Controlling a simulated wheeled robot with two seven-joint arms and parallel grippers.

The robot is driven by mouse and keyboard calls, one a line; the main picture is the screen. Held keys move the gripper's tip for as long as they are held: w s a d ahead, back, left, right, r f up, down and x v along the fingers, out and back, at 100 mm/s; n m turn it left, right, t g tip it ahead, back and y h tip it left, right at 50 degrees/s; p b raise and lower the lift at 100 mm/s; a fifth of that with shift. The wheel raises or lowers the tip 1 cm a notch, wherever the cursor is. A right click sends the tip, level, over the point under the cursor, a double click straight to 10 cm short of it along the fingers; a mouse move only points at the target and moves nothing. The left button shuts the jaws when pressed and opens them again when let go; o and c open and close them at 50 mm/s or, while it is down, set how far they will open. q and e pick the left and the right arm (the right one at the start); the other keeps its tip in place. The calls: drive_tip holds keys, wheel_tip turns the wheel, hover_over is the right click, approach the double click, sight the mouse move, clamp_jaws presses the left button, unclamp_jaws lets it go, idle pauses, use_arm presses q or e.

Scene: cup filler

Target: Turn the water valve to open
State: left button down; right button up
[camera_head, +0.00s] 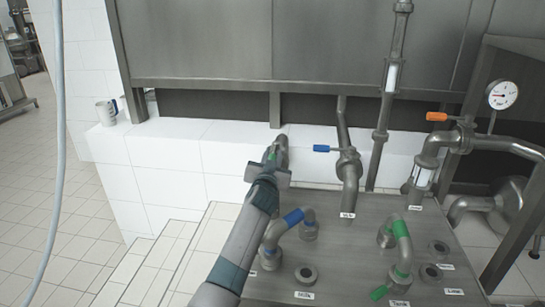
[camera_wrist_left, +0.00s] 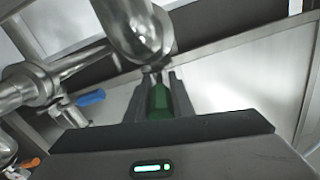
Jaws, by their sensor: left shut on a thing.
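The green valve handle (camera_wrist_left: 160,102) sits between the two fingers of my left gripper (camera_wrist_left: 159,84) in the left wrist view, just below a shiny metal pipe end (camera_wrist_left: 138,28). My left gripper also shows in the head view (camera_head: 271,157), reaching up to a grey pipe (camera_head: 281,147) in front of the white tiled ledge. It is shut on the green handle. In the head view the arm and gripper hide most of this handle and its valve. My right gripper is not in view.
A valve with a blue handle (camera_head: 322,149) stands to the right, and one with an orange handle (camera_head: 437,117) is below a round gauge (camera_head: 502,95). Blue (camera_head: 293,217) and green (camera_head: 400,229) banded pipes rise from the metal counter (camera_head: 350,268). Mugs (camera_head: 106,112) stand on the ledge.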

use_arm(q)
drive_tip(key=c, duration=1.6)
unclamp_jaws()
drive_tip(key=shift+d, duration=0.15)
drive_tip(key=shift+o, duration=0.2)
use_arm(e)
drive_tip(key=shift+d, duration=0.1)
use_arm(q)
drive_tip(key=shift+s, duration=0.15)
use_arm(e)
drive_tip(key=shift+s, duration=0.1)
